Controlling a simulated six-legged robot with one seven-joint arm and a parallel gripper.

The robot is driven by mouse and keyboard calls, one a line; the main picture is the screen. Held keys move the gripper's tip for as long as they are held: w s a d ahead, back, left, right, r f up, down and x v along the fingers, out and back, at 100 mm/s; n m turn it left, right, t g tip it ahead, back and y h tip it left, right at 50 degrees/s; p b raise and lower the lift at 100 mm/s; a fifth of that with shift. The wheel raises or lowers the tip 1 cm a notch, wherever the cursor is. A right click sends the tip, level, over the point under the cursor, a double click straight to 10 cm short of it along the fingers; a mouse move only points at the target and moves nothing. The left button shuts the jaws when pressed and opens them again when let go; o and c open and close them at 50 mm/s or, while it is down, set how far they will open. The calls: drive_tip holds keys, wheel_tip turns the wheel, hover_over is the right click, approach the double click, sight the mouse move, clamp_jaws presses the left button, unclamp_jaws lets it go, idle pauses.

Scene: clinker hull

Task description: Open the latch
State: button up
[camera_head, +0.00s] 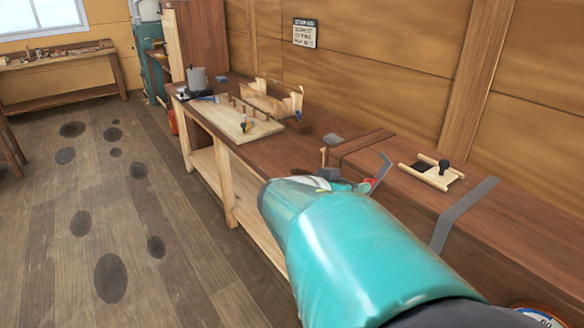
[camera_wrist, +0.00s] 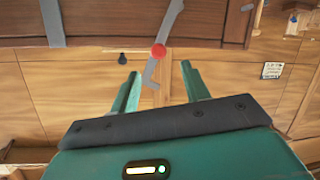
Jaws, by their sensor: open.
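The latch is a grey metal lever (camera_wrist: 171,24) with a red ball (camera_wrist: 158,50) on it, near a dark wooden chest-like box on the bench. In the wrist view its hooked lower end shows between the fingertips of my gripper (camera_wrist: 159,72). The two green fingers are spread on either side with nothing gripped; I cannot tell how far beyond them the lever lies. In the head view the grey lever (camera_head: 382,168) sticks up just past my teal arm, with a bit of red at its base. My arm hides the latch's lower part and most of my gripper.
A grey strap (camera_head: 462,214) crosses the box to the right. Further along the bench (camera_head: 258,150) are a pegged board (camera_head: 228,118) and a grey mug (camera_head: 197,78).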

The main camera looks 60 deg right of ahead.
drive_tip(key=v, duration=0.5)
idle(0.4)
drive_tip(key=w+a+f+n+t+y, duration=0.45)
drive_tip(key=w+a+n, duration=0.2)
drive_tip(key=a, duration=0.45)
drive_tip(key=w+a+f+n+t+y, duration=0.1)
drive_tip(key=a+n, duration=0.5)
drive_tip(key=a, duration=0.7)
drive_tip(key=w+a+n+t+y, duration=0.4)
drive_tip(key=w+a+n+y, duration=0.2)
drive_tip(key=a, duration=0.7)
drive_tip(key=shift+a+f+y, duration=0.2)
drive_tip(key=shift+f+y, duration=0.15)
drive_tip(key=shift+y, duration=0.8)
drive_tip(key=shift+c, duration=0.5)
